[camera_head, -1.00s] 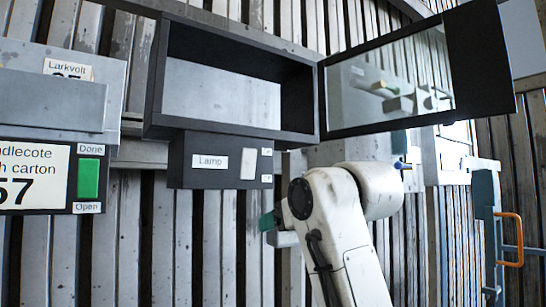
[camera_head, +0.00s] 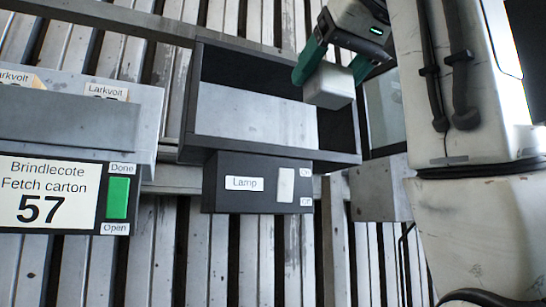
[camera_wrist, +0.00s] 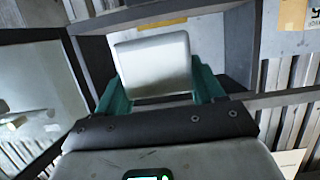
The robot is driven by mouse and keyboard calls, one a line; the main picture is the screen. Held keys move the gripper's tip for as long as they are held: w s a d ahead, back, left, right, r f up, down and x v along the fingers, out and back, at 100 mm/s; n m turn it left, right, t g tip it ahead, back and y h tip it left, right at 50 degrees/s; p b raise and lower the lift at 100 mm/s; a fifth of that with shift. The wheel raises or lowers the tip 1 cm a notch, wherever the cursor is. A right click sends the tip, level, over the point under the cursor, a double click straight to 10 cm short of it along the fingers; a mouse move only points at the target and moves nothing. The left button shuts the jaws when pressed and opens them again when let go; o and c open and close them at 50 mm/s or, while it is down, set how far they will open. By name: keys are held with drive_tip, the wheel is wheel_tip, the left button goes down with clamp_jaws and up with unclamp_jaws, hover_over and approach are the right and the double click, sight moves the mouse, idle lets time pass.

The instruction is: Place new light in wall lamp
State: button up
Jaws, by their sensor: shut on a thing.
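My gripper (camera_head: 335,68) has green fingers and is shut on a pale, box-shaped light (camera_head: 329,86). The light also shows between the fingers in the wrist view (camera_wrist: 154,64). The wall lamp (camera_head: 190,104) is a dark open-fronted box with a pale back panel, mounted on the slatted wall. In the head view the held light overlaps the right part of the lamp's opening. I cannot tell whether it is inside or in front. Below is a dark base labelled "Lamp" with a pale rocker switch (camera_head: 285,185) marked On and Off.
The lamp's open glass door (camera_head: 384,110) is at the right, partly hidden by my arm. At the left, a grey bin (camera_head: 80,125) labelled Larkvolt sits above a panel (camera_head: 50,195) reading "Brindlecote Fetch carton 57", with a green Done/Open switch (camera_head: 118,198).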

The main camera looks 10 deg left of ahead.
drive_tip(key=shift+s+a+r, duration=0.15)
drive_tip(key=shift+r, duration=0.2)
drive_tip(key=shift+a+r+p, duration=0.15)
drive_tip(key=shift+r+p, duration=0.05)
drive_tip(key=shift+p, duration=0.5)
drive_tip(key=w+a+p, duration=0.3)
drive_tip(key=w, duration=0.1)
drive_tip(key=w+a+p, duration=0.3)
drive_tip(key=w, duration=0.2)
drive_tip(key=w+a+p, duration=0.3)
drive_tip(key=w, duration=0.2)
drive_tip(key=shift+w+a+f, duration=0.15)
drive_tip(key=shift+w+a, duration=0.05)
drive_tip(key=shift+a, duration=0.05)
drive_tip(key=shift+w+a+f, duration=0.1)
drive_tip(key=shift+w, duration=0.05)
drive_tip(key=shift+f+p, duration=0.3)
drive_tip(key=shift+f, duration=0.1)
drive_tip(key=shift+f+p, duration=0.3)
drive_tip(key=shift+f, duration=1.05)
drive_tip(key=shift+f, duration=0.2)
drive_tip(key=o, duration=1.1)
